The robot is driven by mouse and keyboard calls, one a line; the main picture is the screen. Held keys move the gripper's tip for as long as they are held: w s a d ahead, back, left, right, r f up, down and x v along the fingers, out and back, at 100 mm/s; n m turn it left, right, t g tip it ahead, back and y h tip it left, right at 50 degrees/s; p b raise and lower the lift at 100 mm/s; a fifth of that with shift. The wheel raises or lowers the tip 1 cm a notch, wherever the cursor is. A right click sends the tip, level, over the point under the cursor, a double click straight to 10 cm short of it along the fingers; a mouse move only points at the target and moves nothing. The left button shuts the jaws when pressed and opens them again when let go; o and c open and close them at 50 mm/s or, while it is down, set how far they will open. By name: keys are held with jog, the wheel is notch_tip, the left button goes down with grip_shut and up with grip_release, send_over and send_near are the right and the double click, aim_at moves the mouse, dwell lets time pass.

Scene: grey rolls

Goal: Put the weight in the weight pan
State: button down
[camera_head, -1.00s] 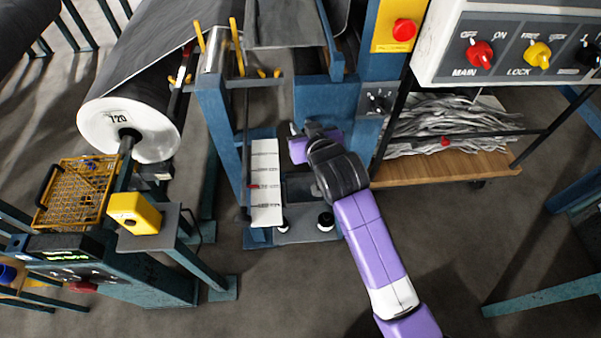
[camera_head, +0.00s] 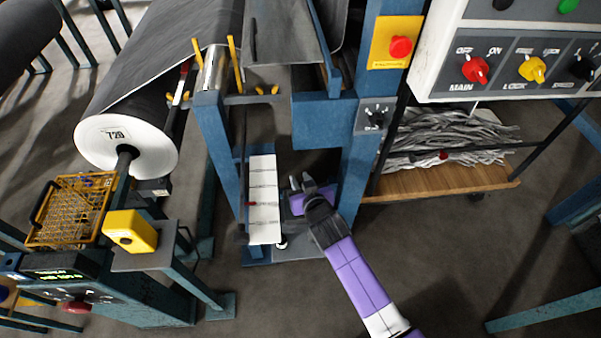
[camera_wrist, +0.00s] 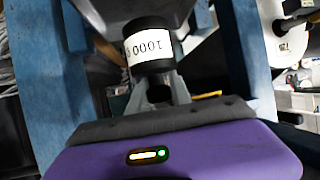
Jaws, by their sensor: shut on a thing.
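In the wrist view, the weight (camera_wrist: 150,42) is a black cylinder with a white label reading 1000, upside down in the picture. My gripper (camera_wrist: 155,92) is shut on its narrower lower part. In the head view, my gripper (camera_head: 300,182) is between the blue posts, just right of a white marked panel (camera_head: 264,195). I cannot make out the weight there. A grey plate (camera_head: 300,252) lies low at the foot of the blue frame. I cannot tell for certain which part is the weight pan.
Blue posts (camera_head: 355,170) stand close on both sides of my gripper. A large grey roll (camera_head: 125,140) is at the left, with a yellow box (camera_head: 130,230) below it. A wooden shelf (camera_head: 440,180) with grey strips is at the right. Open floor lies in front.

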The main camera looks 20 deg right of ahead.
jog(key=shift+w+f+b, duration=0.1)
jog(key=shift+f+b, duration=0.25)
jog(key=shift+f, duration=1.45)
jog(key=shift+f, duration=0.15)
jog(key=c, duration=1.2)
grip_release()
jog(key=shift+f, duration=0.15)
jog(key=shift+o, duration=0.2)
jog(key=shift+r, duration=0.25)
jog(key=v, duration=1.2)
jog(key=shift+f, duration=0.1)
